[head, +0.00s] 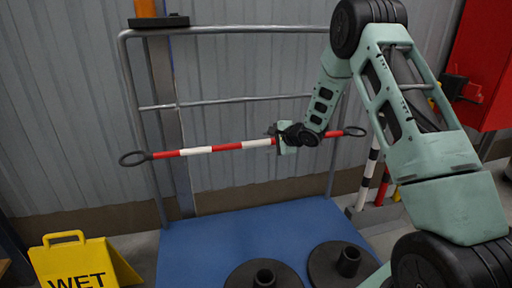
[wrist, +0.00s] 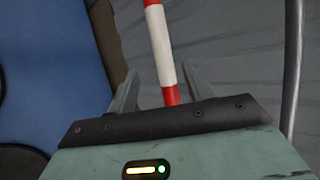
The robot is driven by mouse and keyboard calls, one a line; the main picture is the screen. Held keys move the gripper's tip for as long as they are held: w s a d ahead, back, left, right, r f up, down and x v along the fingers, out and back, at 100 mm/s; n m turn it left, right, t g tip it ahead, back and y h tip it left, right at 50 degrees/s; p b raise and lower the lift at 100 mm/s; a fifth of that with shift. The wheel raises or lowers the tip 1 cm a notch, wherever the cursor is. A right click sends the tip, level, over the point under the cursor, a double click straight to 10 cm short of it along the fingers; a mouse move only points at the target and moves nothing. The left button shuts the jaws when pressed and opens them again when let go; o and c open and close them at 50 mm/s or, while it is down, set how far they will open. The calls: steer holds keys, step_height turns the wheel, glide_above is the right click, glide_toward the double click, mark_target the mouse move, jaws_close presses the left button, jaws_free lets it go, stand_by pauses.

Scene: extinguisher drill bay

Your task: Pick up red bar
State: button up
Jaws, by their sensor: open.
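The red bar (head: 228,146) has red and white bands and a dark ring at each end. In the wrist view the bar (wrist: 160,45) runs down between the two open fingers of my gripper (wrist: 156,88). The fingers stand apart on either side of it. I cannot tell what holds the bar up.
The grey rail frame (head: 230,29) stands behind the bar on a blue platform (head: 220,235). Two black round bases (head: 264,276) (head: 342,265) sit on the platform. A yellow wet sign (head: 80,262) is at lower left. A red cabinet (head: 484,70) is at right.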

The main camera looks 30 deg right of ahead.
mark_target(262, 142)
steer(key=b+x, duration=0.1)
steer(key=x, duration=0.3)
steer(key=shift+w+d+b, duration=0.2)
steer(key=shift+w+b, duration=0.2)
steer(key=shift+w, duration=0.05)
jaws_close()
steer(key=shift+r, duration=0.1)
steer(key=shift+r, duration=0.1)
